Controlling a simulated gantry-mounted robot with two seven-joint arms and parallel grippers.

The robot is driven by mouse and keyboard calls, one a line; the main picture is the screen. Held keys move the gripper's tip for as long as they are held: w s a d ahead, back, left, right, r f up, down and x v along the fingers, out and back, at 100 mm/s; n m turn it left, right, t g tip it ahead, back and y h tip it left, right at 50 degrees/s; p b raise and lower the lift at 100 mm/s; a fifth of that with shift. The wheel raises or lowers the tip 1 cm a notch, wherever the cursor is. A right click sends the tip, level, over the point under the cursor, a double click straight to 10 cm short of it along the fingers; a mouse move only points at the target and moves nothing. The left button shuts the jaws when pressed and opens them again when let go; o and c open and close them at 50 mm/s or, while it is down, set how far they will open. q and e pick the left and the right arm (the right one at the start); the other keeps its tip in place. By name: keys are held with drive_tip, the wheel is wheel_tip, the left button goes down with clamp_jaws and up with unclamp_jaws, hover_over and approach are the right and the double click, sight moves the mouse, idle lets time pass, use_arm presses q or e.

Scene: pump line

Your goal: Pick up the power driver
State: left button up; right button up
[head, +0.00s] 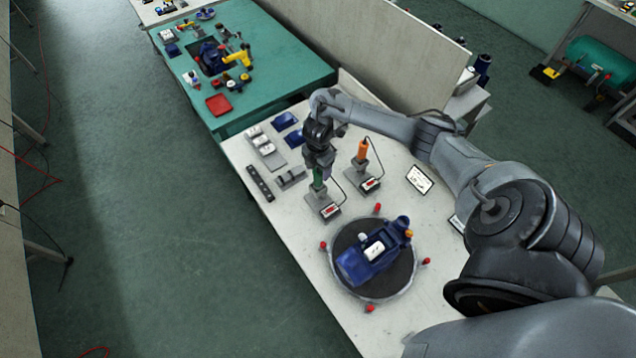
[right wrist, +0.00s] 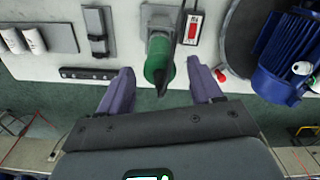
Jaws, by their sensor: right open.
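Two upright tools stand in grey holders on the white bench, each with a cable and a small box with a red label. One is a green-handled driver (head: 318,180), the other an orange-handled tool (head: 362,151). The pictures do not show which is named the power driver. My right gripper (head: 319,162) is over the green driver and hides its upper part in the head view. In the right wrist view, the green driver (right wrist: 160,58) lies between the open, spread fingers of my right gripper (right wrist: 163,84), with a gap on both sides. My left gripper is not in view.
A round dark turntable (head: 345,284) with red knobs carries a blue pump or motor (head: 370,262). Grey blocks with white parts (head: 265,147), a dark strip (head: 260,184) and blue trays (head: 286,120) lie left of the tools. A green table (head: 285,65) stands beyond.

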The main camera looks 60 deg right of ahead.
sight(318, 186)
drive_tip(key=shift+f, duration=2.5)
drive_tip(key=c, duration=1.2)
drive_tip(key=shift+r, duration=0.1)
